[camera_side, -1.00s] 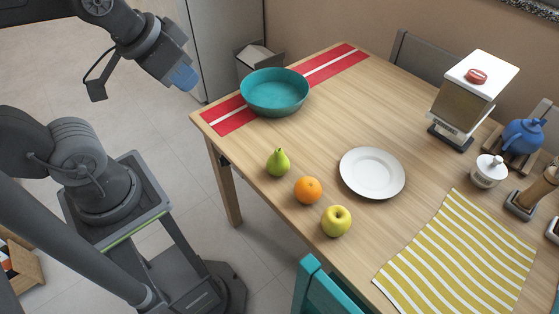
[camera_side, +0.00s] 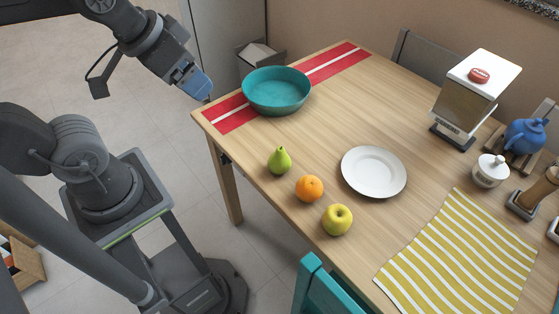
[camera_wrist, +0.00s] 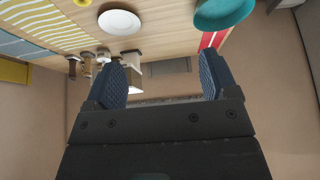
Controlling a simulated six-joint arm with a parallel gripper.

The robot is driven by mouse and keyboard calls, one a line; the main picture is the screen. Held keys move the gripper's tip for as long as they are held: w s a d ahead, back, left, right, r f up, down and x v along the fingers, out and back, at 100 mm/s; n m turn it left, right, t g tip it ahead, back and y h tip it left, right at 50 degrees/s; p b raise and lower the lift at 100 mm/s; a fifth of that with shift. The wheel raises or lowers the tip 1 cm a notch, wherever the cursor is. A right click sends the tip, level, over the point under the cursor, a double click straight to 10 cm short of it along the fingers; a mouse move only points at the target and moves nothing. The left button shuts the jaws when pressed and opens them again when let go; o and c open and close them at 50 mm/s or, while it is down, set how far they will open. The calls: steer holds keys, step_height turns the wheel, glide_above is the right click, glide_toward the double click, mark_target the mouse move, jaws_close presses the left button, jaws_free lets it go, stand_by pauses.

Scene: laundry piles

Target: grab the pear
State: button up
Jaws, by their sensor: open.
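The green pear (camera_side: 279,160) stands upright on the wooden table near its front left edge, beside the orange (camera_side: 309,188). My gripper (camera_side: 205,95) is in the air off the table's left corner, left of the teal bowl (camera_side: 276,90) and well away from the pear. In the wrist view my gripper (camera_wrist: 165,78) shows two blue fingers spread apart with nothing between them. The pear does not show clearly in the wrist view.
A yellow-green apple (camera_side: 337,220) lies past the orange. A white plate (camera_side: 374,171) is right of the fruit. The teal bowl rests on a red-striped runner (camera_side: 231,119). A teal chair (camera_side: 322,290) stands at the front edge. A dispenser (camera_side: 470,95) stands at the back right.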

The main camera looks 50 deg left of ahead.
steer(key=n+g+y, duration=0.1)
steer(key=n+g, duration=0.3)
steer(key=n, duration=0.5)
glide_above(280, 148)
step_height(280, 148, down, 17)
step_height(280, 148, down, 7)
steer(key=shift+d+f, duration=0.1)
steer(key=shift+f, duration=3.1)
steer(key=c, duration=1)
steer(key=shift+r, duration=0.15)
